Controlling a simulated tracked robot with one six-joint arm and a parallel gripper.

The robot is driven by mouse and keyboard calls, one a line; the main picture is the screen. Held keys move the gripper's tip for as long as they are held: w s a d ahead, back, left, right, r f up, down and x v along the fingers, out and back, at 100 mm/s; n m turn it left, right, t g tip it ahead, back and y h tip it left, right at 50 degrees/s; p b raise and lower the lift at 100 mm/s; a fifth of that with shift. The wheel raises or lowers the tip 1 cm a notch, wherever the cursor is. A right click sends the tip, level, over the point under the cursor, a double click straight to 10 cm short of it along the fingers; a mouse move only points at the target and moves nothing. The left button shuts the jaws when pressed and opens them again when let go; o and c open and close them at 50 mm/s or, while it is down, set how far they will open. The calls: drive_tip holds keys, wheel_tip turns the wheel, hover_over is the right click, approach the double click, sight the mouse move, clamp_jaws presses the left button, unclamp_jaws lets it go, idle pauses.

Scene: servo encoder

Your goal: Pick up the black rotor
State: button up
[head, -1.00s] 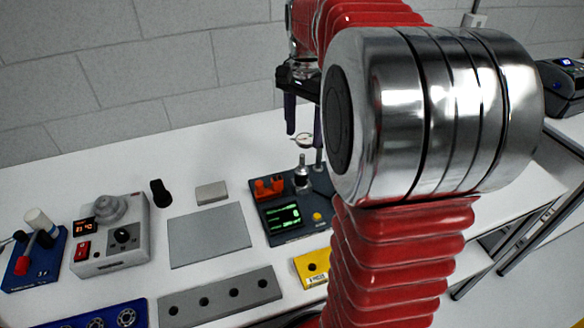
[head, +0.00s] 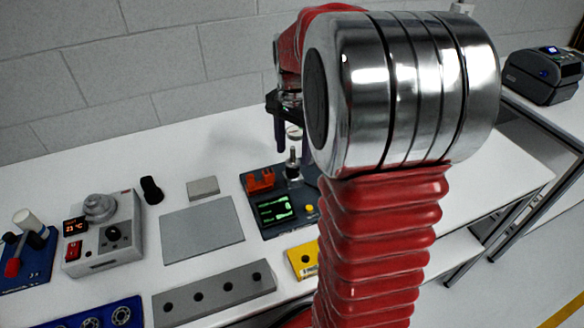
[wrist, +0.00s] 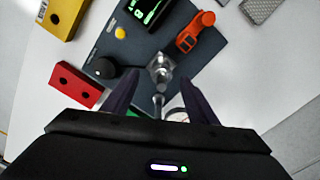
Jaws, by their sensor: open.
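My gripper (head: 292,145) is open and empty, pointing down over the dark blue test unit (head: 262,240). In the wrist view its two fingers (wrist: 158,82) flank the metal spindle (wrist: 160,68), above it as far as I can tell. A round black part (wrist: 103,68) sits on the same unit to the spindle's left in the wrist view; my arm hides it in the head view. A small upright black piece (head: 151,190) stands on the table beside the grey control box. I cannot tell for certain which of these two is the black rotor.
A dial gauge (head: 294,133) stands close behind the spindle. A red block (wrist: 75,86) and a yellow block (head: 303,260) lie nearby. A bare grey plate (head: 202,230) is left of the unit.

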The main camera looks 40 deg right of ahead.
sight(292, 156)
drive_tip(key=shift+f, duration=0.25)
drive_tip(key=shift+w+f, duration=0.15)
drive_tip(key=shift+f, duration=2.35)
drive_tip(key=shift+c, duration=0.5)
clamp_jaws()
